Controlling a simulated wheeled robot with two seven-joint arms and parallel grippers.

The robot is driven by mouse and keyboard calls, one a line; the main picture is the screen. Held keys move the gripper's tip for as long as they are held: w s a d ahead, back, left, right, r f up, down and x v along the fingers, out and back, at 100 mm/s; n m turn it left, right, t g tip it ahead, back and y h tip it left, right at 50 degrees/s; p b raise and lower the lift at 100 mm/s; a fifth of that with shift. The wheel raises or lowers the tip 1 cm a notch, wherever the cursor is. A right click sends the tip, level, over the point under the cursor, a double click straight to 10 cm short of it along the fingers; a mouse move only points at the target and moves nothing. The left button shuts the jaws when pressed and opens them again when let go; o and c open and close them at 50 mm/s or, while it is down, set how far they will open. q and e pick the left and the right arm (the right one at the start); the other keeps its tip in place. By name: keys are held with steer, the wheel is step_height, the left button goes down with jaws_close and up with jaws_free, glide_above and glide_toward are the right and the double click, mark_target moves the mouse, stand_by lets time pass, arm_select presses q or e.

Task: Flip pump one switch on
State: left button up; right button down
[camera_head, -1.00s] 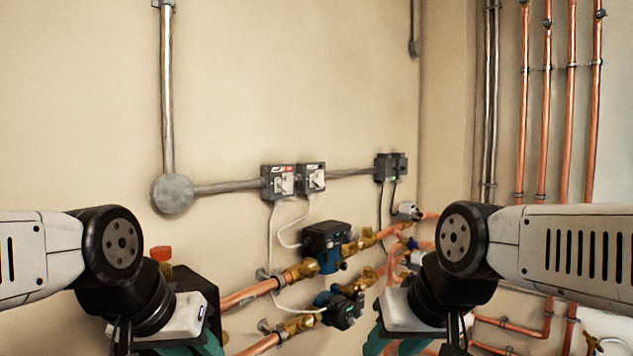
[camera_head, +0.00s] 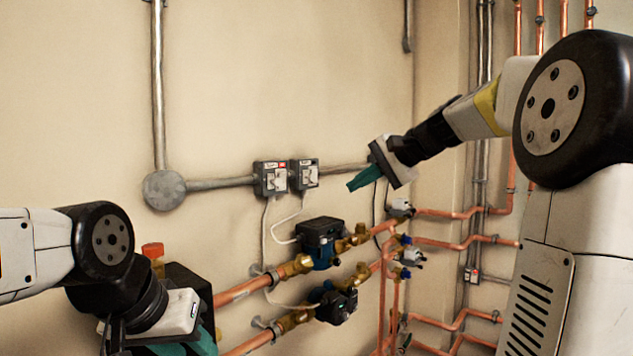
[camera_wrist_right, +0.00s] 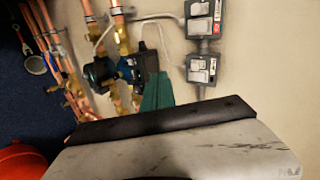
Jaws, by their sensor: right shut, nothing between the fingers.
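Two grey switch boxes are mounted side by side on the wall, a left one with a red mark (camera_head: 271,178) and a right one (camera_head: 304,174). I cannot read which is pump one. Both also show in the right wrist view, one lower (camera_wrist_right: 201,70) and one above it (camera_wrist_right: 203,20). My right gripper (camera_head: 352,186) has its teal fingers shut and empty, to the right of the boxes and apart from them. Its fingers show in the right wrist view (camera_wrist_right: 157,92). My left gripper (camera_head: 190,345) is low at the left, mostly hidden by its own arm.
A conduit (camera_head: 220,184) runs from a round junction box (camera_head: 164,190) to the switches. Two pumps, an upper (camera_head: 321,240) and a lower (camera_head: 335,302), sit on copper pipes below. White cables (camera_head: 279,232) hang from the boxes. The wall above is clear.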

steer(key=w+d+r+m+t+y, duration=0.1)
steer(key=w+d+r, duration=0.1)
steer(key=w, duration=0.3)
steer(key=shift+w+d+r, duration=0.2)
steer(key=shift+d+r, duration=0.2)
steer(key=shift+r, duration=0.3)
steer(key=x, duration=0.9)
steer(key=r+x, duration=0.1)
steer(key=x, duration=0.4)
steer(key=shift+a+r, duration=0.15)
steer(key=shift+a, duration=0.1)
steer(key=shift+w+a, duration=0.2)
